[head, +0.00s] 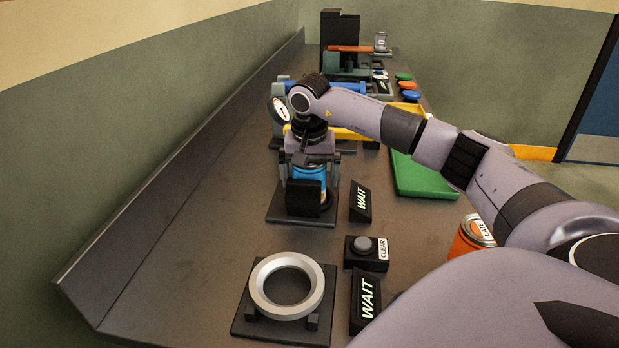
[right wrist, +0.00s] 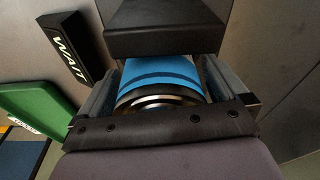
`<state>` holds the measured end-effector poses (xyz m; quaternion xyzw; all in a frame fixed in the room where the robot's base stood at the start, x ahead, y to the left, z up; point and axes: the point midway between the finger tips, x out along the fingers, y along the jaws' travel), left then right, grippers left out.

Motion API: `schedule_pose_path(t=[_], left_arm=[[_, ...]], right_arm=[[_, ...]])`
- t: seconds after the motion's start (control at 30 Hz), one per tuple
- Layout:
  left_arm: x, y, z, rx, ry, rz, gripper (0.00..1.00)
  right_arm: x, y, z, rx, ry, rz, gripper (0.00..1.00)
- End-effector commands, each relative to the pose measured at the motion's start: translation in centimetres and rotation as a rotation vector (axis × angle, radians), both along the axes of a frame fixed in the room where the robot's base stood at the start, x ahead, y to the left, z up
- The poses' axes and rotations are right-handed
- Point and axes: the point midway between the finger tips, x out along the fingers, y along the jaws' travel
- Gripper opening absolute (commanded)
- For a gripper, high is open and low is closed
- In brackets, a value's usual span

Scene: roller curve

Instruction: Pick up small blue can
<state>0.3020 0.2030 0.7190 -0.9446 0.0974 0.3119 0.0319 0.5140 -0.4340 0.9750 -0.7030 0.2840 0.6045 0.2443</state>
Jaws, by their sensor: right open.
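The small blue can (head: 309,174) stands in a dark fixture (head: 292,216) on the bench. My right gripper (head: 310,160) comes down over it from above. In the right wrist view the blue can (right wrist: 160,75) lies between the two fingers of my open right gripper (right wrist: 163,88), with its metal rim towards the palm. I cannot tell whether either finger touches it. A dark block (right wrist: 165,28) of the fixture stands close to the can and hides part of it. My left gripper is not in view.
A black WAIT sign (head: 361,201) stands beside the fixture. Nearer are a CLEAR button box (head: 366,254), another WAIT sign (head: 366,300), a silver ring (head: 262,288) on a stand and an orange can (head: 470,238). A green tray (head: 415,178) lies behind my arm.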

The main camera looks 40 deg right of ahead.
Motion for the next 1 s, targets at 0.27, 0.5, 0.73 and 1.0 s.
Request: schedule_pose_path(t=[0.27, 0.5, 0.73, 1.0], left_arm=[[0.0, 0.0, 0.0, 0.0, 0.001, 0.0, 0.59], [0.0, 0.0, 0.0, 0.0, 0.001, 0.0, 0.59], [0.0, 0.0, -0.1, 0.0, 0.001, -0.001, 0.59], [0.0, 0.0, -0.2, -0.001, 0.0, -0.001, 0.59]], right_arm=[[0.0, 0.0, 0.0, 0.0, 0.0, 0.001, 0.74], [0.0, 0.0, 0.0, 0.0, -0.001, 0.0, 0.45], [0.1, 0.0, 0.5, 0.001, -0.002, 0.0, 0.45], [0.1, 0.0, 3.7, 0.001, -0.006, 0.001, 0.45]])
